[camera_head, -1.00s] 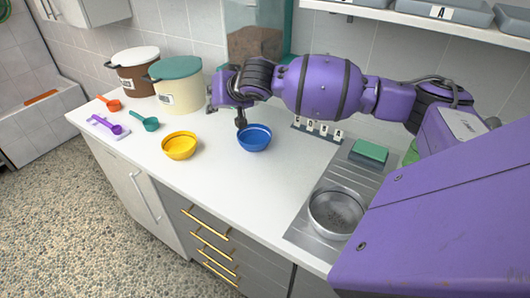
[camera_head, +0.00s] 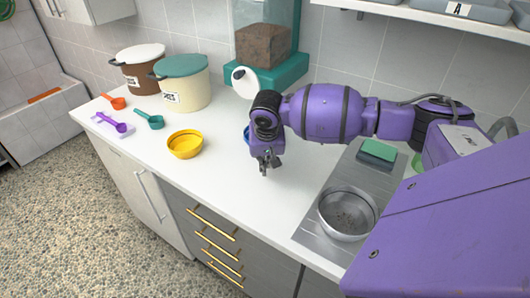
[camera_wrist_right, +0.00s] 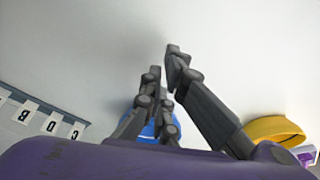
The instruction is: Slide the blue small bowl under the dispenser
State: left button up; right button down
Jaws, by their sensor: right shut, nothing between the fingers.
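The blue small bowl (camera_head: 246,134) is almost wholly hidden behind my right gripper in the head view; only a sliver of its left side shows. In the right wrist view, part of the blue bowl (camera_wrist_right: 146,130) shows behind the fingers. My right gripper (camera_head: 265,170) is shut and empty, pointing down over the counter on the near side of the bowl. Its fingers (camera_wrist_right: 163,64) also show in the wrist view; contact with the bowl cannot be told. The dispenser (camera_head: 266,45), a clear bin of brown kibble on a teal base, stands against the wall behind. My left gripper is out of view.
A yellow bowl (camera_head: 185,146) sits left of the blue one. Colored scoops and two lidded canisters (camera_head: 182,85) are farther left. A metal bowl (camera_head: 346,214) and a green sponge (camera_head: 378,151) lie on the right. The white counter (camera_head: 225,175) is clear in front.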

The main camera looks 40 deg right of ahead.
jog(key=w, duration=0.1)
jog(key=w+d, duration=0.1)
jog(key=w, duration=0.1)
jog(key=shift+d+f, duration=0.35)
jog(key=shift+w+d, duration=0.25)
jog(key=shift+w, duration=0.1)
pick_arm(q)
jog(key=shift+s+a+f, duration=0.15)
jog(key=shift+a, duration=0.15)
pick_arm(e)
jog(key=shift+w+d, duration=0.15)
jog(key=shift+w, duration=0.1)
jog(key=w+d, duration=0.2)
jog(key=w, duration=0.1)
jog(key=w+d+b, duration=0.1)
jog(key=w, duration=0.1)
jog(key=shift+f, duration=0.15)
jog(key=shift+w+d, duration=0.3)
jog(key=shift+w, duration=0.05)
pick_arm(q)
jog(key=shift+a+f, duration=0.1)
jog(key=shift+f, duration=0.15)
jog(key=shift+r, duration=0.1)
